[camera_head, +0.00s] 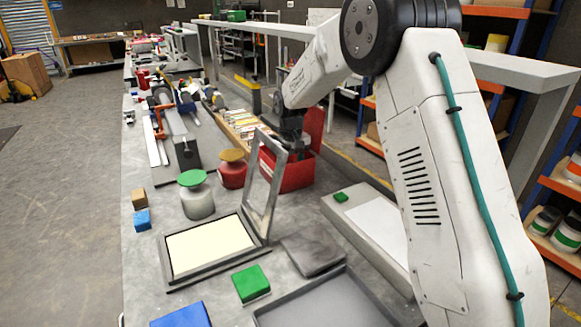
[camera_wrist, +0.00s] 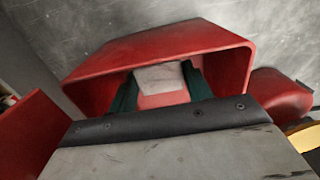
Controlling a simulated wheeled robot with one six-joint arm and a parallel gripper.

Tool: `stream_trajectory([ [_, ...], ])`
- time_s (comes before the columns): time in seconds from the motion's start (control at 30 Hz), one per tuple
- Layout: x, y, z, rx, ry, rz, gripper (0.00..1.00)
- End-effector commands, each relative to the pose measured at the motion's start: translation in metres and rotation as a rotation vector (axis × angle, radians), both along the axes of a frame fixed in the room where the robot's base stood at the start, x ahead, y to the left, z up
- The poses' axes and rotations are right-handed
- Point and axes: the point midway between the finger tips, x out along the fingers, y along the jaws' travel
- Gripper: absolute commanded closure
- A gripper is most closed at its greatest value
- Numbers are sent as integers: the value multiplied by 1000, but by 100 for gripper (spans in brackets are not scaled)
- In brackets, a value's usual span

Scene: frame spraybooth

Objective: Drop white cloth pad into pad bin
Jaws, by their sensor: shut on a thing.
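My gripper (camera_wrist: 160,88) points down into the mouth of a red bin (camera_wrist: 236,58) in the wrist view. Its dark green fingers are shut on a white cloth pad (camera_wrist: 160,77), which sits between them inside the bin's rim. In the head view, the red bin (camera_head: 294,172) stands on the bench behind the upright grey frame, and my gripper (camera_head: 294,148) is over it. The pad cannot be made out in the head view. How far the pad is above the bin floor is hard to tell.
A red jar with an orange lid (camera_head: 233,170) stands left of the bin. A grey frame (camera_head: 265,187) stands upright in front of it. A green-lidded jar (camera_head: 196,198), a framed cream panel (camera_head: 211,247) and a green block (camera_head: 251,283) are nearer on the bench.

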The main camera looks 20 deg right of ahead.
Motion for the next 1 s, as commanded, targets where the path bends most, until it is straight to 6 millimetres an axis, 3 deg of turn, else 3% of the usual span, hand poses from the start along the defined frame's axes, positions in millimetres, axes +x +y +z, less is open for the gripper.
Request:
stream_trajectory([
  [0.37,0,0,-9,0,0,0,75],
  [0.4,0,0,-9,0,0,0,45],
  [0.47,0,0,-9,0,0,0,29],
  [0.8,0,0,-6,0,0,0,29],
  [1.0,1,0,23,0,-4,0,29],
])
